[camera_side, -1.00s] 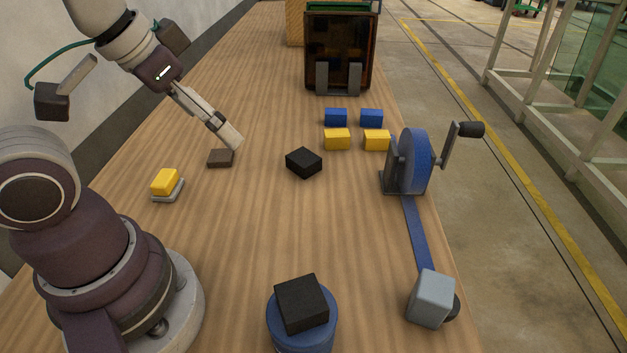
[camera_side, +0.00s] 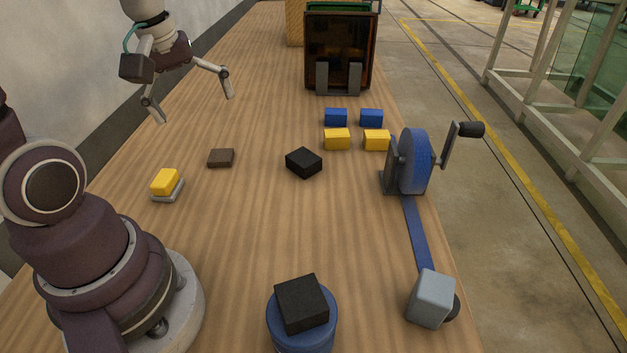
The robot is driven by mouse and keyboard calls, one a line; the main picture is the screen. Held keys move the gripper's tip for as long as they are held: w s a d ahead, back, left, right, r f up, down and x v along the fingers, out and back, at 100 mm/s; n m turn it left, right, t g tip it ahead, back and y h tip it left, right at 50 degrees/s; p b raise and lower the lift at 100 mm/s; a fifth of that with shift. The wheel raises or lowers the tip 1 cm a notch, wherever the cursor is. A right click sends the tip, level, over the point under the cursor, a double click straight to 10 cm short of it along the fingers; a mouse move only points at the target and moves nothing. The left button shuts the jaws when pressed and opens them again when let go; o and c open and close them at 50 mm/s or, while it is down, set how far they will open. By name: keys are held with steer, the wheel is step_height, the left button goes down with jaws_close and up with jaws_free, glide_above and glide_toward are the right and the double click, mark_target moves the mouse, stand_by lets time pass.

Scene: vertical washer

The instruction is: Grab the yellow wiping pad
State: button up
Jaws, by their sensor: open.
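A yellow pad (camera_side: 165,181) lies on a small grey holder (camera_side: 168,193) at the left of the table, close to my arm's base. Two more yellow blocks (camera_side: 337,139) (camera_side: 377,140) sit side by side right of the middle. The frames do not tell for certain which of these is the wiping pad. My gripper (camera_side: 195,109) is open and empty, its two fingers spread wide. It hangs above the table, behind the pad on the grey holder and apart from it in the picture.
A dark flat block (camera_side: 221,158) and a black block (camera_side: 304,163) lie mid-table. Two blue blocks (camera_side: 336,117) (camera_side: 371,118) sit behind the yellow pair. A blue cranked wheel (camera_side: 415,162) stands at right. A black block (camera_side: 302,303) tops a blue cylinder (camera_side: 303,335) in front.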

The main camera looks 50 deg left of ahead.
steer(key=s+a+f+n+g, duration=0.1)
steer(key=s+a+f+n, duration=0.15)
steer(key=a+n, duration=0.25)
steer(key=n+g+h, duration=0.1)
steer(key=n+g, duration=0.1)
steer(key=n, duration=0.6)
glide_above(163, 177)
step_height(163, 177, down, 5)
steer(key=shift+w+a+r, duration=0.1)
steer(key=shift+w+a, duration=0.05)
step_height(163, 177, down, 10)
steer(key=shift+f, duration=0.2)
steer(key=c, duration=1.1)
